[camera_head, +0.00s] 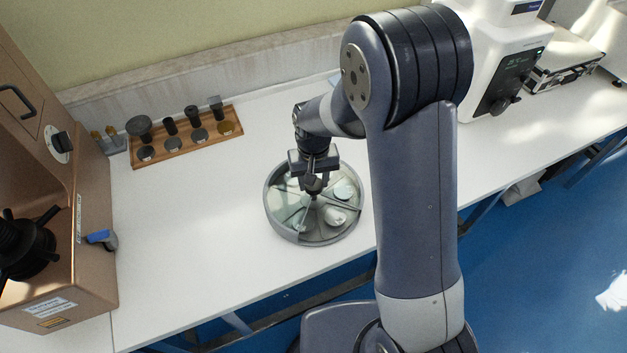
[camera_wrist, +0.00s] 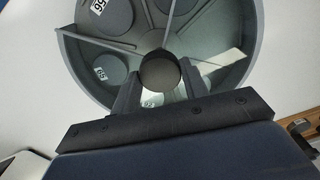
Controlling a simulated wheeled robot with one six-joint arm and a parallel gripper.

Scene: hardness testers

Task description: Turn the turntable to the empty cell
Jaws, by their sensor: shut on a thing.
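The turntable (camera_head: 273,222) is a round grey tray with a raised rim and thin dividers, standing on the white bench below my arm. It also fills the upper part of the wrist view (camera_wrist: 245,62). My gripper (camera_head: 313,186) is over its middle, with its jaws shut on the dark round centre knob (camera_wrist: 160,72). Light round pieces lie in some cells, one at the right (camera_head: 343,190) and one at the lower right (camera_head: 335,217). In the wrist view, discs with number labels (camera_wrist: 101,70) show in cells at the left. My gripper hides part of the cells.
A wooden rack (camera_head: 180,145) with several dark-topped pieces stands at the back left. A brown tester (camera_head: 85,215) stands at the left, and a white tester (camera_head: 490,60) at the back right. The bench's front edge is close to the turntable. Bare bench lies left of it.

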